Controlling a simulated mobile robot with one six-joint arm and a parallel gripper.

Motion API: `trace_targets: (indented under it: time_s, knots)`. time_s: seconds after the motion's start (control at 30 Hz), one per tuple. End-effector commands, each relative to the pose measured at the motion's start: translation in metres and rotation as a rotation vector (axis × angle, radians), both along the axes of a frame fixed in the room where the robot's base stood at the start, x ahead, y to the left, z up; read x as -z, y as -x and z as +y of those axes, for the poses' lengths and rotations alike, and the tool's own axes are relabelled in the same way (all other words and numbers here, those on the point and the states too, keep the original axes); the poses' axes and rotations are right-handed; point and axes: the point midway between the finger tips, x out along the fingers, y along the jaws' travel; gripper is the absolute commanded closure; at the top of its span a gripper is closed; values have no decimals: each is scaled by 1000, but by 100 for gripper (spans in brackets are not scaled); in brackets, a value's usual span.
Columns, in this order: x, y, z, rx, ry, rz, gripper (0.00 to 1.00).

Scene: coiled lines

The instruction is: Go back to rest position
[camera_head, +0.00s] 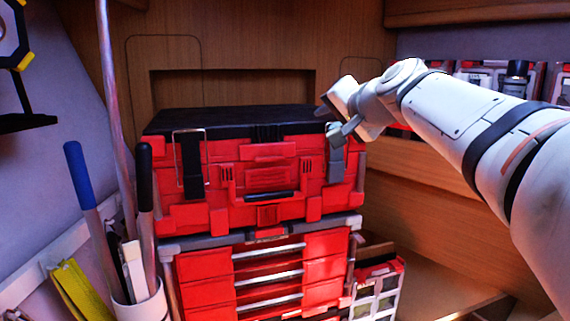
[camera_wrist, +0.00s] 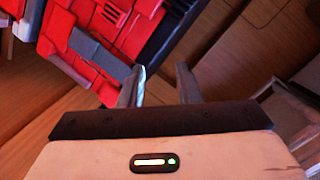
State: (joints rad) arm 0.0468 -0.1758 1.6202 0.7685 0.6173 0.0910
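My gripper (camera_wrist: 160,85) shows in the wrist view with its two grey fingers apart and nothing between them. In the head view my gripper (camera_head: 338,128) is at the end of my white arm, which reaches in from the right. There it overlaps the upper right corner of the red toolbox (camera_head: 265,180), and I cannot tell whether it touches the box. The toolbox has a black lid and also fills the upper left of the wrist view (camera_wrist: 95,40). No coiled line is in view.
The toolbox stands on a red drawer unit (camera_head: 205,268). A white holder (camera_head: 140,303) with several tools, one blue-handled (camera_head: 76,165), stands at the left. A red-and-white case (camera_head: 378,285) is at the lower right. Packaged items (camera_head: 485,75) line the right shelf. Wooden walls enclose the back.

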Motion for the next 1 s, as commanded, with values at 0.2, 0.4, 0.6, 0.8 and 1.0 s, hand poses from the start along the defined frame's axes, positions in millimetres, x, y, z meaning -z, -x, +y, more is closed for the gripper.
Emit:
trace_targets:
  time_s: [0.2,0.4,0.6,0.8,1.0]
  knots:
    - [121,68,-10,-69,261,223,70]
    - [221,140,-27,-150,478,418,70]
    - [304,216,-48,-241,668,599,70]
    - [350,263,-64,-303,780,707,70]
    - [359,274,-68,-317,806,730,70]
